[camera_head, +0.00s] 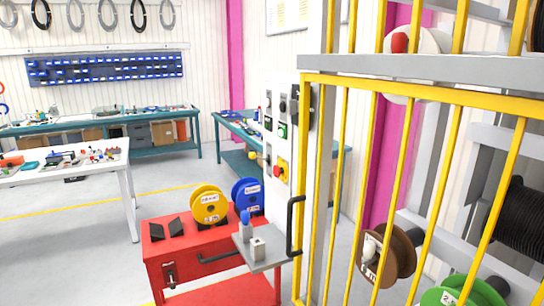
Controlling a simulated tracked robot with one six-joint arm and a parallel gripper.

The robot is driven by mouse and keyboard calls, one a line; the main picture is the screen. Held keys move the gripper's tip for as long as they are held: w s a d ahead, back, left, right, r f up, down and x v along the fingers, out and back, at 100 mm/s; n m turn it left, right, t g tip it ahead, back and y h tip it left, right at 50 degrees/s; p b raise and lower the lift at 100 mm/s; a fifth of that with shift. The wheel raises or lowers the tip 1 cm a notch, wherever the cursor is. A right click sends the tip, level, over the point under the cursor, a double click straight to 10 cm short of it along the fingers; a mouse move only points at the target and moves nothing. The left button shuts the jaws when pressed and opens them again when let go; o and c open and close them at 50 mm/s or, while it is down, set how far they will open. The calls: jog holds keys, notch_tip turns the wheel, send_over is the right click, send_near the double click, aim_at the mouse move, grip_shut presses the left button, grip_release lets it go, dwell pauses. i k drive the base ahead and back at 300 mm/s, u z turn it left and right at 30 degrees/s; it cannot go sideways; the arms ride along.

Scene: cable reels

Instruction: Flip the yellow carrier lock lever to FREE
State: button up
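I cannot make out a yellow carrier lock lever or a FREE marking. The yellow cage door (345,190) fills the right side, with a black pull handle (293,225) on its left edge. It looks shut. Behind its bars are a brown reel (403,252), a green reel (462,292) and a black reel (517,225). A white control panel (270,125) left of the cage carries a red knob on a yellow plate (281,170) and small switches. My gripper is not in view.
A red cart (165,262) holds a yellow reel (209,205) and a blue reel (247,194). A grey shelf (275,262) with small parts juts out left of the door. A white table (125,180) stands left, with teal benches (170,152) behind. Floor between is clear.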

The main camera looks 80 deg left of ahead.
aim_at(253, 155)
jog(key=u, duration=3.55)
jog(key=i, duration=0.95)
jog(key=u, duration=0.5)
jog(key=i, duration=0.75)
